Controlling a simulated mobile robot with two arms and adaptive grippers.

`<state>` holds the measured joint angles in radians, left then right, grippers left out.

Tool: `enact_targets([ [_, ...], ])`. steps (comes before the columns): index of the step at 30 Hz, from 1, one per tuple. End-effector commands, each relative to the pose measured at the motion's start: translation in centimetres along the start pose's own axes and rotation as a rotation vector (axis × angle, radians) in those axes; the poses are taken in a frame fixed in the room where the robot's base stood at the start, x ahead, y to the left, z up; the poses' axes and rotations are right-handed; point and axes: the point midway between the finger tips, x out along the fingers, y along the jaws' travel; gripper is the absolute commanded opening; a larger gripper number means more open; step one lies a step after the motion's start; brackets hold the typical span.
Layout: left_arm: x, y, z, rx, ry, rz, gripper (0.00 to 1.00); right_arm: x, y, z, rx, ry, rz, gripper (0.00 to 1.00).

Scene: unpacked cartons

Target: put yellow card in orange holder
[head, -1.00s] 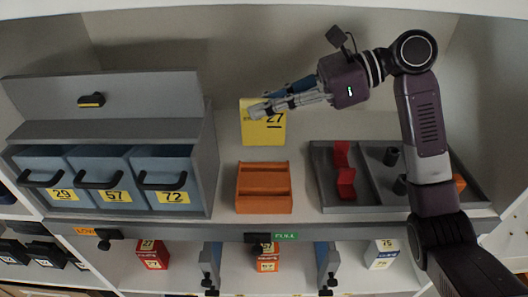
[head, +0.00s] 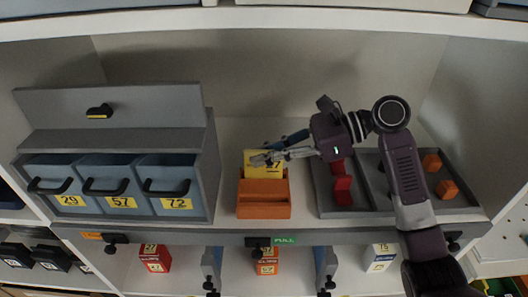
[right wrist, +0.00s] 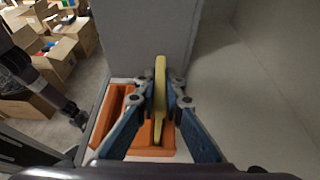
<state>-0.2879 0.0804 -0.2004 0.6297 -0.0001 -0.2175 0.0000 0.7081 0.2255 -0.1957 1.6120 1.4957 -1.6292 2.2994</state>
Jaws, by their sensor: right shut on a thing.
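The yellow card (head: 263,170) stands roughly upright at the back of the orange holder (head: 264,211) on the shelf. Its lower part is hidden by the holder and seems to be in the rear slot; I cannot tell how deep. My right gripper (head: 262,160) is shut on the upper part of the card. In the right wrist view the card (right wrist: 159,85) is edge-on between the two fingertips (right wrist: 160,101), with the orange holder (right wrist: 112,108) below. My left gripper is not in view.
A grey cabinet with blue drawers (head: 107,185) stands close left of the holder. A grey tray (head: 325,205) with red and orange blocks lies to the right, under my right arm. The shelf's front edge (head: 200,240) is just ahead of the holder.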

Motion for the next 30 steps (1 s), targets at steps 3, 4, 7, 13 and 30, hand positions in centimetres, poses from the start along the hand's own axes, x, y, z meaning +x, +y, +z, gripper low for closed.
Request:
enact_targets([
  [3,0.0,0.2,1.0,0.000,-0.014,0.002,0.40,0.0,0.0,0.0,-0.001,0.000,0.000,0.00],
  [4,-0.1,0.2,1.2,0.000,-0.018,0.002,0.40,0.0,0.0,0.0,-0.001,0.000,0.000,0.00],
  [7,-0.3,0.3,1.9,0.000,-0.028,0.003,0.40,0.1,0.0,-0.1,0.000,0.000,0.000,0.10],
  [13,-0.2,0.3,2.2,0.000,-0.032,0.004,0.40,0.1,0.0,-0.1,-0.001,0.000,0.000,0.26],
  [30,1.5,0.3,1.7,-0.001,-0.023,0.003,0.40,-4.7,-0.2,-0.2,-0.002,0.003,-0.005,0.26],
])
